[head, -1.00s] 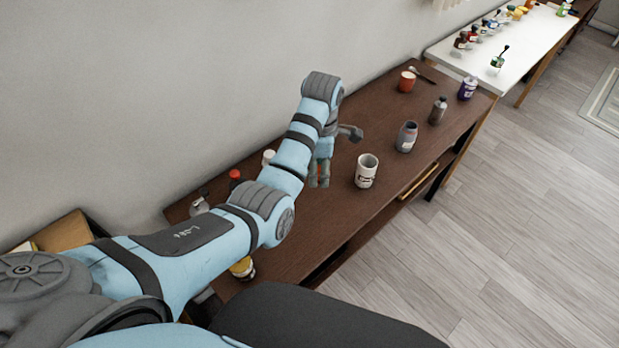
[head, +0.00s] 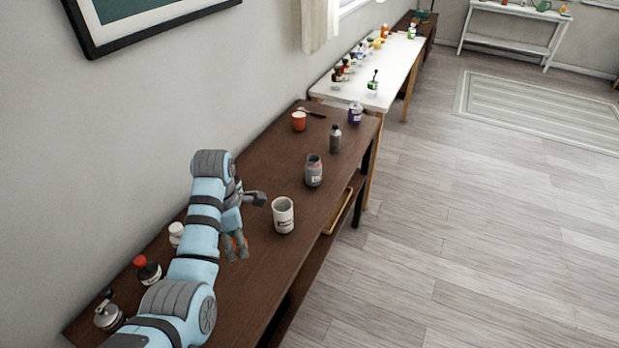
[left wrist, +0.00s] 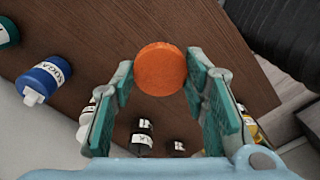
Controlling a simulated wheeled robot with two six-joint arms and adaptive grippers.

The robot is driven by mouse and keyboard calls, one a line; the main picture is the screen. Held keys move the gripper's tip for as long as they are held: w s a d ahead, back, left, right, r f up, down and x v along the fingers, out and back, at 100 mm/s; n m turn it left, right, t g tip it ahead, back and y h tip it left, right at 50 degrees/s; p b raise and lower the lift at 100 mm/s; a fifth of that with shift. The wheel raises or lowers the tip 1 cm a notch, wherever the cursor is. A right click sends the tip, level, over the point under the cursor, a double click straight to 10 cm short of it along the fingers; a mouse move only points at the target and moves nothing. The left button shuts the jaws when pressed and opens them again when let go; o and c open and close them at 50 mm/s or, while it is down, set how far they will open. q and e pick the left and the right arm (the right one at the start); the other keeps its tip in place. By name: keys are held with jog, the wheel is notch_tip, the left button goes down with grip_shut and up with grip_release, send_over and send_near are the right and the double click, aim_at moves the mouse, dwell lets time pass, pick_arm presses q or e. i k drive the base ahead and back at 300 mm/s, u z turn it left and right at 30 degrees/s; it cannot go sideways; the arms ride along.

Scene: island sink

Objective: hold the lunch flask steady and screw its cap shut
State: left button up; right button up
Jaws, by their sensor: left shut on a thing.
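Only a little orange shows beside the fingers in the head view. A grey open-topped jar (head: 313,172) stands upright farther back. I cannot tell which container is the lunch flask. My right gripper is not in view.
A grey bottle (head: 335,139), a purple bottle (head: 355,114) and a red-orange cup (head: 299,122) stand toward the far end. A red-topped jar (head: 148,271) and a white bottle (head: 176,234) stand by the wall. The wrist view shows a blue sugar bottle (left wrist: 46,80).

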aim_at(312, 164)
jog(key=k, duration=0.5)
jog(key=z, duration=1.55)
jog(key=i, duration=1.1)
jog(key=u, duration=3.05)
